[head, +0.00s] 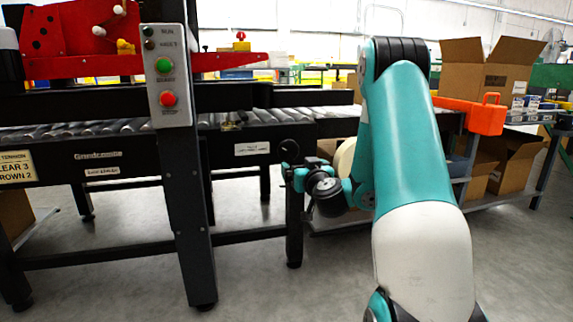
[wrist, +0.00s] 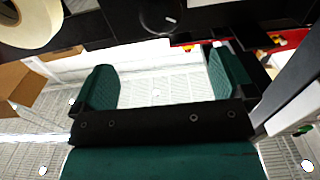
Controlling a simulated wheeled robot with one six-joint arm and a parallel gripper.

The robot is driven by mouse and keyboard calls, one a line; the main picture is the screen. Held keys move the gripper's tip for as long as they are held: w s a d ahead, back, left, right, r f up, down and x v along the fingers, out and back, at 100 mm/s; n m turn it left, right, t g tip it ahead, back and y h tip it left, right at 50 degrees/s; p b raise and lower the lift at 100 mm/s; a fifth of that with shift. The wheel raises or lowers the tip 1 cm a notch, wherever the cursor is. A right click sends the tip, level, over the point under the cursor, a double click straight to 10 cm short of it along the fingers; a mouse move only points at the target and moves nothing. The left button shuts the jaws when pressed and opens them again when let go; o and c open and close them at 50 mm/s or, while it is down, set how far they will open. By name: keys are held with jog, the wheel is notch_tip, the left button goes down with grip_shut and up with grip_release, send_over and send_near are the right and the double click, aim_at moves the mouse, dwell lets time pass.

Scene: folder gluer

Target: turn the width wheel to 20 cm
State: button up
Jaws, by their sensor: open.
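A dark round part (wrist: 158,14), likely the width wheel, shows at the top middle of the wrist view with a small pale mark near its lower edge. In the head view a dark ring (head: 289,150) on the front of the conveyor frame may be the same wheel, partly covered by my gripper (head: 293,172). In the wrist view my gripper (wrist: 164,80) is open, its two green pads wide apart with nothing between them. The round part lies beyond the pads, apart from them as far as I can tell. No width scale is readable.
A black post with a control panel (head: 166,75), with green and red buttons, stands left of my gripper. A roller conveyor (head: 100,128) runs behind. A tape roll (wrist: 32,22) is at the wrist view's upper left. An orange toolbox (head: 484,117) and cartons stand right.

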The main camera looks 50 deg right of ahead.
aim_at(289, 153)
jog(key=p+x, duration=0.3)
jog(key=p, duration=0.1)
jog(key=p+x, duration=0.4)
jog(key=r+p+x, duration=0.1)
jog(key=p+x, duration=0.3)
jog(key=shift+p, duration=0.4)
jog(key=x, duration=0.3)
jog(key=f+x, duration=0.1)
jog(key=x, duration=0.1)
jog(key=shift+w+d+p, duration=0.15)
jog(key=shift+w+p, duration=0.05)
jog(key=shift+p, duration=0.1)
jog(key=shift+w+d+r, duration=0.1)
jog(key=shift+w+d, duration=0.15)
jog(key=shift+w, duration=0.1)
jog(key=c, duration=0.9)
